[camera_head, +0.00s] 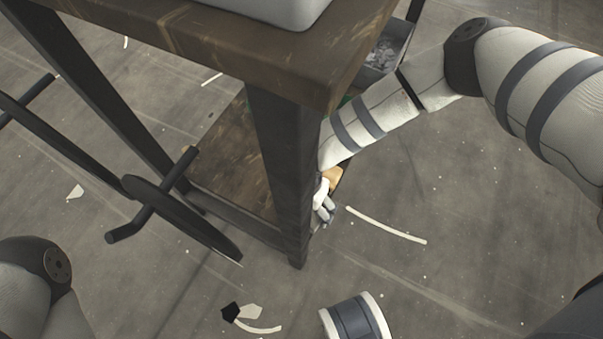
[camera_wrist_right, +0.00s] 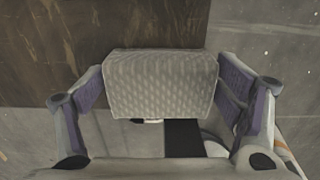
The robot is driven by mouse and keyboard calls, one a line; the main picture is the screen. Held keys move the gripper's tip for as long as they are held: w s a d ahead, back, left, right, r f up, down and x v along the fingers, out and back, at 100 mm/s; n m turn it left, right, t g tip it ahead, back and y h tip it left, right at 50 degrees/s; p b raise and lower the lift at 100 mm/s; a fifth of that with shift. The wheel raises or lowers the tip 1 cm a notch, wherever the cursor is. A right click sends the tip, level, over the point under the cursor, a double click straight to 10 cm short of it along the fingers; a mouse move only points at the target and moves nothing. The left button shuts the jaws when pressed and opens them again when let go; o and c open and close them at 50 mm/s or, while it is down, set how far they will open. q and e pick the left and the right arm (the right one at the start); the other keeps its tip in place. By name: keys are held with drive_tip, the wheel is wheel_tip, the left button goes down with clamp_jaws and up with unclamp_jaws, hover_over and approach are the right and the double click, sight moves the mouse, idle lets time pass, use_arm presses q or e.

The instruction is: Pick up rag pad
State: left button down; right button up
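A grey, ribbed, block-shaped pad, which I take for the rag pad (camera_wrist_right: 160,84), fills the middle of the right wrist view. My right gripper (camera_wrist_right: 161,82) has one purple-lined finger against each side of it, so it appears shut on the pad. The pad overlaps the brown board's edge and the floor beyond. In the head view my right gripper (camera_head: 323,205) is low beside the table leg, partly hidden by it. The pad cannot be made out clearly there. My left gripper is not in view; only part of my left arm shows at the lower left.
A worn wooden table (camera_head: 200,38) with a dark front leg (camera_head: 283,170) stands close beside my right arm. A low wooden shelf (camera_head: 235,165) lies under it. A grey bin (camera_head: 385,54) sits behind. Black bars (camera_head: 165,205) stand at left. The floor at right is mostly open.

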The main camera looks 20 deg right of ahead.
drive_tip(key=c, duration=0.4)
drive_tip(key=shift+o, duration=0.2)
drive_tip(key=shift+r, duration=0.1)
wheel_tip(320, 180, up, 3)
drive_tip(key=shift+r+p, duration=0.2)
drive_tip(key=shift+p, duration=0.8)
drive_tip(key=shift+s+d+r+p, duration=0.15)
drive_tip(key=shift+s+d+p, duration=0.2)
drive_tip(key=shift+s+d, duration=0.15)
use_arm(q)
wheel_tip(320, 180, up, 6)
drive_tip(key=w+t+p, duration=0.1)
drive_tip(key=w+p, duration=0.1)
drive_tip(key=p, duration=0.2)
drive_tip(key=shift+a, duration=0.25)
use_arm(e)
drive_tip(key=s+d, duration=1)
drive_tip(key=s, duration=0.3)
drive_tip(key=shift+s+f, duration=0.15)
drive_tip(key=shift+f, duration=0.1)
